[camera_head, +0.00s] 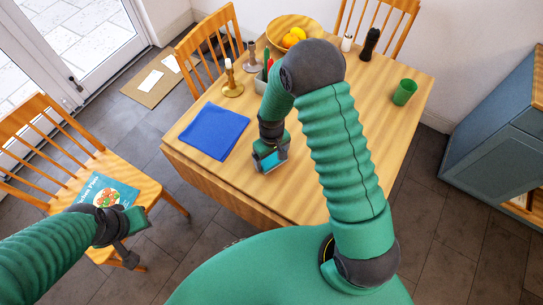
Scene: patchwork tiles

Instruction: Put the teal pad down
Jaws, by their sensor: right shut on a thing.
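My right gripper (270,160) points down over the wooden table (220,178), near its front edge and right of the blue cloth. It is shut on a small teal pad (269,163), which shows only partly between the fingers. The pad is close to the tabletop; I cannot tell whether it touches. My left gripper (132,240) is at the lower left, by the chair with the booklet. Its fingers are too unclear to tell whether they are open.
A blue cloth (213,131) lies on the table. Candlesticks (232,87), a fruit bowl (291,30), a pepper mill (369,44) and a green cup (404,92) stand farther back. A booklet (107,190) lies on a chair (60,165). The table's right front is clear.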

